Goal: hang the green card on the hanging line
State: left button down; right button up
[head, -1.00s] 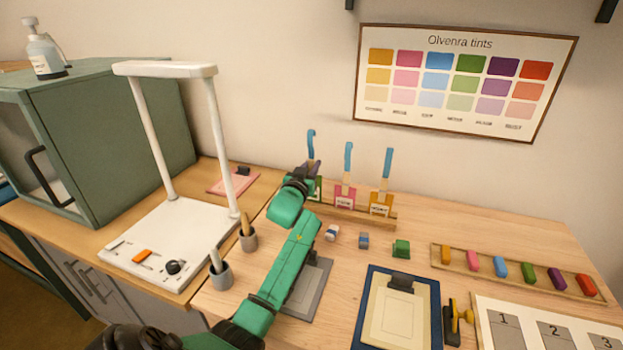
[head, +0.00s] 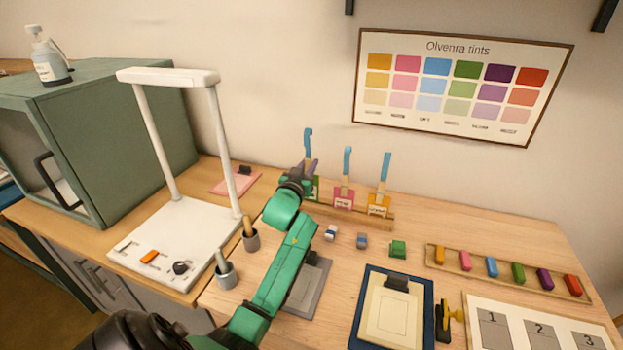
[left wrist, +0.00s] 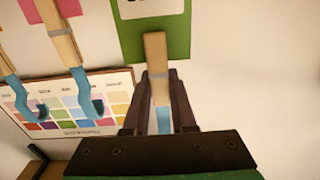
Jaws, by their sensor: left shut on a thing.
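The green card (head: 315,186) is at the left end of the wooden card rack, mostly hidden behind my left gripper. Its wooden clip (left wrist: 155,52) with a blue hook (head: 308,136) sticks up above it. My left gripper (head: 309,168) is shut on this clip, and in the left wrist view (left wrist: 158,95) its fingers are on both sides of it. The green card (left wrist: 178,38) also shows there with a white label. I cannot tell whether it still touches the rack. No hanging line can be made out. My right gripper is not in view.
The rack (head: 385,220) holds a pink card (head: 344,199) and a yellow card (head: 378,206), close beside the green one. A white stand (head: 168,76) rises at left. Pots, small blocks and a blue-framed board (head: 362,300) are in front. The wall behind bears a tint chart (head: 458,42).

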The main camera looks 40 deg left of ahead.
aim_at(308, 160)
pick_arm(q)
jog(key=s+p, duration=0.1)
jog(key=s, duration=0.1)
jog(key=s+d+r+p, duration=0.1)
jog(key=s+p, duration=0.1)
jog(key=s+d+r+p, duration=0.1)
jog(key=s, duration=0.1)
jog(key=shift+d+r+p, duration=0.1)
jog(key=shift+d+p, duration=0.05)
jog(key=shift+p, duration=0.25)
jog(key=shift+s+d, duration=0.1)
jog(key=shift+s, duration=0.3)
